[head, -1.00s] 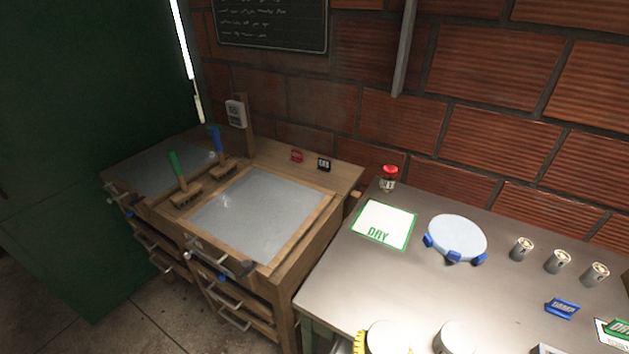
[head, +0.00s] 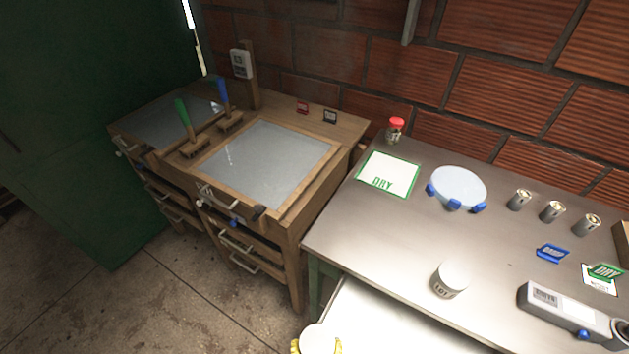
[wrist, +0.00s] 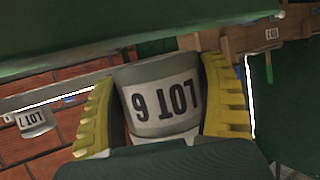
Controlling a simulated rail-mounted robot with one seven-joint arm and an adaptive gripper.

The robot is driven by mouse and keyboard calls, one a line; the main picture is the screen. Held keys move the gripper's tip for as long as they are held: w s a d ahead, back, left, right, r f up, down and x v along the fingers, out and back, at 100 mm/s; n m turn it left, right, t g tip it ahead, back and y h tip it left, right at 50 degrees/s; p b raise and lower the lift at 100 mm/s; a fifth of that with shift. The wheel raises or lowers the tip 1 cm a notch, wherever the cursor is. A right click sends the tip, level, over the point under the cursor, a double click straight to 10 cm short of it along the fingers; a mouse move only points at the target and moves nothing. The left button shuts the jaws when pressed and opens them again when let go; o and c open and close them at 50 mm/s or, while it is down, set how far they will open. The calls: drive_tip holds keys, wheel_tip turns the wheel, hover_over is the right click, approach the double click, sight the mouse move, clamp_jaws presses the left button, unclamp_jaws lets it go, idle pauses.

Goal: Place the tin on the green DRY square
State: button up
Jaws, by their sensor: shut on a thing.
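My gripper (head: 317,346) is at the bottom edge of the head view, in front of the bench's near edge. Its yellow fingers are shut on a white tin (head: 319,338); the tin also shows in the wrist view (wrist: 160,97), with a LOT label that reads upside down. A second white LOT tin (head: 451,279) stands on the metal bench, to the right of my gripper. The green-bordered white DRY square (head: 388,174) lies flat and empty on the bench's far left part, well beyond my gripper.
A red-capped jar (head: 394,130) stands behind the square. A round blue-footed disc (head: 458,188) is right of it, then several small metal cans (head: 552,211). A grey device (head: 565,314) lies at the right. A wooden cabinet (head: 260,162) stands left. The bench's middle left is clear.

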wheel_tip(320, 180, up, 31)
drive_tip(key=w+p, duration=0.2)
drive_tip(key=p, duration=3.1)
drive_tip(key=shift+w+a+p, duration=0.25)
drive_tip(key=shift+p, duration=0.1)
drive_tip(key=shift+f, duration=0.1)
